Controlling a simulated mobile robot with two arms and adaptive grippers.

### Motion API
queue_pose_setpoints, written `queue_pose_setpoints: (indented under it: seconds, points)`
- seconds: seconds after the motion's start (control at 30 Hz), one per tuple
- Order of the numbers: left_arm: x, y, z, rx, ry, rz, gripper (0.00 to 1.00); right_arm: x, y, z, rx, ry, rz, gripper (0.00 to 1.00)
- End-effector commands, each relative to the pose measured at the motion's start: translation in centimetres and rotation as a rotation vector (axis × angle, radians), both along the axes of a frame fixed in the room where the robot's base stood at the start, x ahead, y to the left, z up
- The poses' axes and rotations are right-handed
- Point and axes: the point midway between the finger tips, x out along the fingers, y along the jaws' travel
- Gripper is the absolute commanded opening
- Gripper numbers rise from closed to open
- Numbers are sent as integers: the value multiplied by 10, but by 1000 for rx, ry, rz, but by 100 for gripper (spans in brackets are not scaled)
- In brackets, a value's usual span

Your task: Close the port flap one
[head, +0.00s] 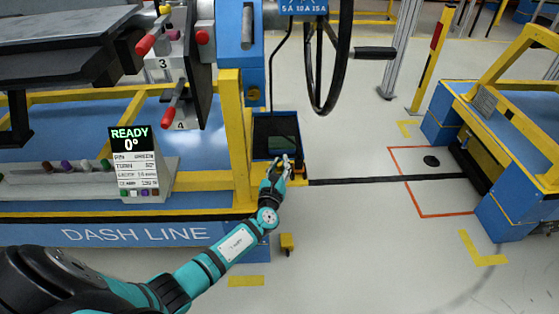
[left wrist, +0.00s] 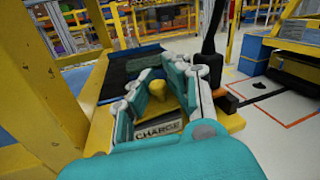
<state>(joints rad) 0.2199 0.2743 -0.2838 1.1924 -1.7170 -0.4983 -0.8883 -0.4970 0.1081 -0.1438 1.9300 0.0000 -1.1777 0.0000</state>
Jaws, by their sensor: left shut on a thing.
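My left gripper (head: 281,161) reaches to a small yellow station at the end of the dash line frame. In the left wrist view its fingers (left wrist: 157,86) are closed around a short yellow knob (left wrist: 158,91). A plate lettered CHARGE (left wrist: 158,130) lies just below the knob. I cannot tell which part is port flap one, as the fingers cover much of the station. My right gripper is not in view.
A yellow post (head: 236,140) stands close to the left of the gripper. A black wheel with a handle (head: 328,60) hangs above right. A READY display (head: 134,145) stands on the left. The floor to the right is open up to a blue and yellow stand (head: 505,205).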

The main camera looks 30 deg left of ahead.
Motion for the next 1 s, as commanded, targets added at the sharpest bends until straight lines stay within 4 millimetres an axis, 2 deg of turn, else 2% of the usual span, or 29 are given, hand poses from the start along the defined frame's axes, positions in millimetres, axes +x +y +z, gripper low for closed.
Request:
queue_pose_setpoints:
  seconds: [0.03, 0.2, 0.6, 0.63, 0.8, 1.0]
  points:
    - [-3, 5, -4, 16, 14, 12, 0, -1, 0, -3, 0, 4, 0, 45]
    - [-3, 6, -5, 38, 27, 13, 0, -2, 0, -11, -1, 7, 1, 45]
    - [-3, 7, -5, 44, 27, 16, 0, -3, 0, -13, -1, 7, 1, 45]
    - [-3, 7, -5, 44, 27, 16, 15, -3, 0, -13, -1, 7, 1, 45]
    - [-2, 6, -4, 42, 26, 14, 38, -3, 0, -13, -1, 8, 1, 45]
    - [-1, 4, -3, 40, 24, 10, 39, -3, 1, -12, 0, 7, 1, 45]
